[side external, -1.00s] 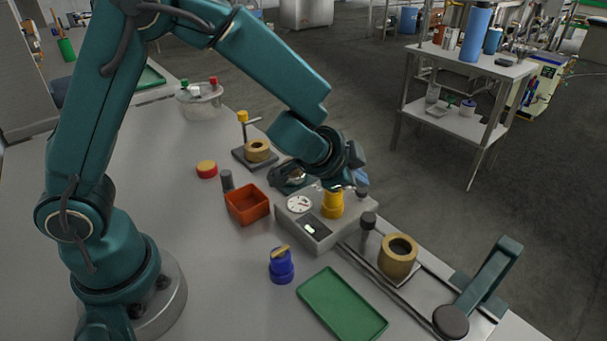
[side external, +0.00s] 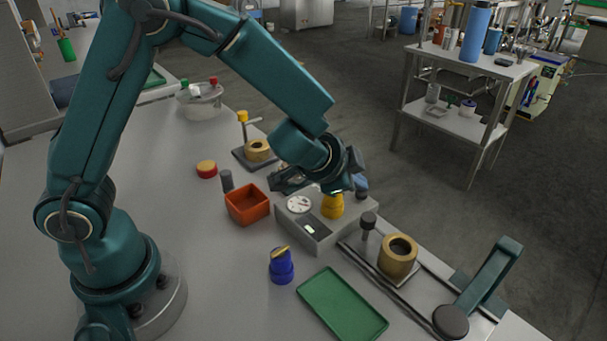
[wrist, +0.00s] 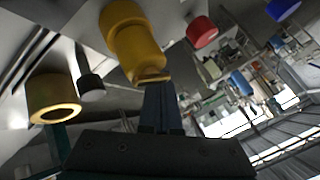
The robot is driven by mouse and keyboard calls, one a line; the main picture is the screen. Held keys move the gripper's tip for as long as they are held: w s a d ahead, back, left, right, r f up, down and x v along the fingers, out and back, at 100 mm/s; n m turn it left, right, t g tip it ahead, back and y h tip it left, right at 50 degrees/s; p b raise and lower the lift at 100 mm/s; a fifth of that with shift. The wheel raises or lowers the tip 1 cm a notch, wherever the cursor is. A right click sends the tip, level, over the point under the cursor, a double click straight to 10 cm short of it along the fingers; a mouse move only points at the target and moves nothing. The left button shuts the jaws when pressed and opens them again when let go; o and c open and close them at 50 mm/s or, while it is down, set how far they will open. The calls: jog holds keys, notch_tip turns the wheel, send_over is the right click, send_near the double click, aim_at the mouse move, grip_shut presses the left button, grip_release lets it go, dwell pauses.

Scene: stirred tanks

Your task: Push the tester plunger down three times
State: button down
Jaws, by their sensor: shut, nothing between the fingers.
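The tester is a grey box (side external: 309,232) with a round white dial (side external: 299,204) and a small lit display. Its yellow plunger (side external: 333,208) stands upright on the box, its upper end partly hidden by my gripper in the side view. The plunger (wrist: 138,45) also shows large at the top middle of the wrist view. My gripper's fingers (wrist: 161,100) are shut and empty, with their tips close to the plunger's end. I cannot tell whether they touch it. In the side view, the fingertips are hard to make out against the tester and the dark gripper body.
An orange bin (side external: 248,205), a blue knobbed piece (side external: 281,267) and a green tray (side external: 342,306) lie left and in front of the tester. A brass ring (side external: 398,258) and dark post (side external: 368,226) stand to its right. A red-yellow button (side external: 207,169) lies behind left.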

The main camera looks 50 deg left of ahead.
jog(key=shift+f, duration=0.25)
dwell(0.4)
jog(key=shift+r, duration=1.15)
jog(key=shift+r, duration=2.5)
jog(key=shift+r, duration=0.1)
notch_tip(320, 180, up, 4)
jog(key=shift+f, duration=0.2)
dwell(0.4)
jog(key=shift+f, duration=0.1)
